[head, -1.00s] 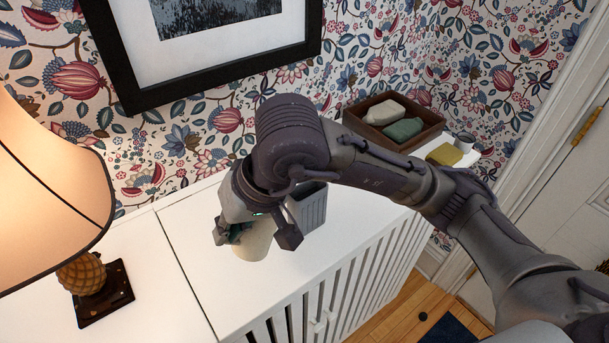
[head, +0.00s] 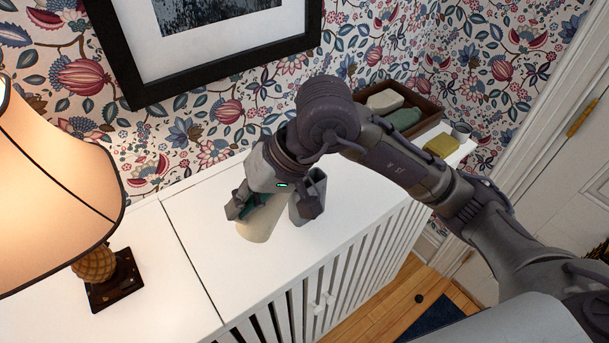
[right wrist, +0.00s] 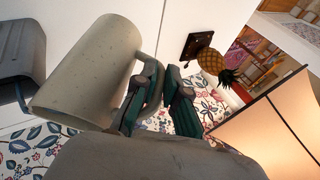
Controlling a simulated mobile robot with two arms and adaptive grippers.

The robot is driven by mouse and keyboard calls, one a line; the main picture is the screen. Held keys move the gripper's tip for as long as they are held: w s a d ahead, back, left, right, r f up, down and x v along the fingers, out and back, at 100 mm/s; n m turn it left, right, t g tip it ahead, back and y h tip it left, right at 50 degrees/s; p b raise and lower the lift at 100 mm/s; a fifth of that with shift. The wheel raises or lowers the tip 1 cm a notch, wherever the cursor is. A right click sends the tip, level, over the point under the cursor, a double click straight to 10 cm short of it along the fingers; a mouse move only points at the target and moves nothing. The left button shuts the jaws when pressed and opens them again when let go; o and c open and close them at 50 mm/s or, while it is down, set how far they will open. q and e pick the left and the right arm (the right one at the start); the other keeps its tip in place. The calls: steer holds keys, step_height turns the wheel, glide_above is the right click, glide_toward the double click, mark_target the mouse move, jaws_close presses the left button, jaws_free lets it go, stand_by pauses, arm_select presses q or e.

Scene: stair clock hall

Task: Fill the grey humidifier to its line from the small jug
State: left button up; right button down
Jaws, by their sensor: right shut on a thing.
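The small jug (head: 260,224) is cream and stands out below my right gripper (head: 258,206) in the head view. In the right wrist view the jug (right wrist: 95,70) is large, and the fingers of my right gripper (right wrist: 158,98) are shut on its handle (right wrist: 151,45). The jug leans toward the humidifier; I cannot tell whether its base touches the cabinet. The grey humidifier (head: 318,185) stands just right of the jug, partly hidden by my gripper. It also shows at the left of the right wrist view (right wrist: 25,60). Its line and water level are hidden. My left gripper is out of view.
A lamp (head: 60,190) with a pineapple base stands at the far left. A wooden tray (head: 432,119) with soaps and a yellow sponge (head: 441,145) lie at the back right. A framed picture hangs above.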

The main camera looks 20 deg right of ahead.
steer(key=shift+w+d+r+m+g+y+p, duration=0.15)
steer(key=shift+d+r+y+p, duration=0.15)
steer(key=shift+r+y+p, duration=0.45)
steer(key=shift+w+d+r+m+g+y+p, duration=0.1)
steer(key=shift+w+d+r+g+y+p, duration=0.2)
steer(key=shift+p, duration=0.65)
steer(key=shift+d+r+m+g+y+p, duration=0.15)
steer(key=shift+d+r+y+p, duration=0.1)
steer(key=shift+r+y+p, duration=0.45)
steer(key=shift+w+d+r+b, duration=0.1)
steer(key=shift+d+b, duration=0.05)
steer(key=shift+b, duration=0.3)
steer(key=shift+r+b, duration=0.1)
steer(key=shift+b, duration=0.2)
steer(key=shift+d+r+y, duration=0.1)
steer(key=shift+y, duration=0.15)
steer(key=shift+w+r, duration=0.1)
steer(key=shift+d+r+b, duration=0.15)
steer(key=shift+b, duration=0.6)
